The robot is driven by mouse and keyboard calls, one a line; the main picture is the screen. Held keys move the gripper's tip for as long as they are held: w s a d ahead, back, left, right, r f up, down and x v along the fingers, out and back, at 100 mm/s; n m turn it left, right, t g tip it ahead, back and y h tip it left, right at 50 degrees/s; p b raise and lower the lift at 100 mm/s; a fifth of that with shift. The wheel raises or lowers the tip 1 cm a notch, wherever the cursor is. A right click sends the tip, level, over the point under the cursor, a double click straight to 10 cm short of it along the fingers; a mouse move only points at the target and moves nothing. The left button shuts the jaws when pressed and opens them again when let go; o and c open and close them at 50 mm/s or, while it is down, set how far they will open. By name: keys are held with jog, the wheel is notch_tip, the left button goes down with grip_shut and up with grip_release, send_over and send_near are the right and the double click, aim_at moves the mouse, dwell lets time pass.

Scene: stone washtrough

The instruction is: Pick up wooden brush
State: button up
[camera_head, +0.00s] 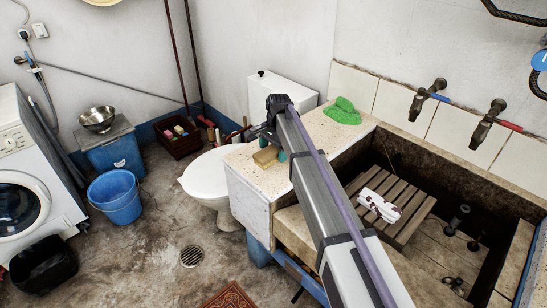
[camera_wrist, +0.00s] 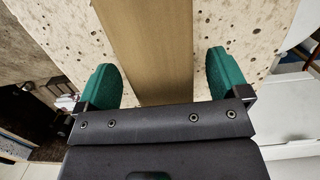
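The wooden brush is a plain tan wooden block (camera_head: 265,156) on the speckled stone ledge, left of my arm in the head view. In the wrist view the brush (camera_wrist: 150,45) runs from the top edge down between my fingers; its bristles do not show. My gripper (camera_wrist: 161,65) is open, with one green finger on each side of the brush. A narrow strip of stone shows between the right finger and the brush; the left finger looks very close to its edge, and I cannot tell whether it touches. In the head view my arm partly hides the gripper.
A green cloth (camera_head: 342,111) lies on the ledge behind my arm. Two taps (camera_head: 427,99) stick out above the sunken trough. A wooden slatted rack (camera_head: 411,217) with a stained white cloth (camera_head: 379,205) sits in it. A toilet (camera_head: 207,180) stands left of the ledge.

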jog(key=c, duration=1)
jog(key=shift+o, duration=0.2)
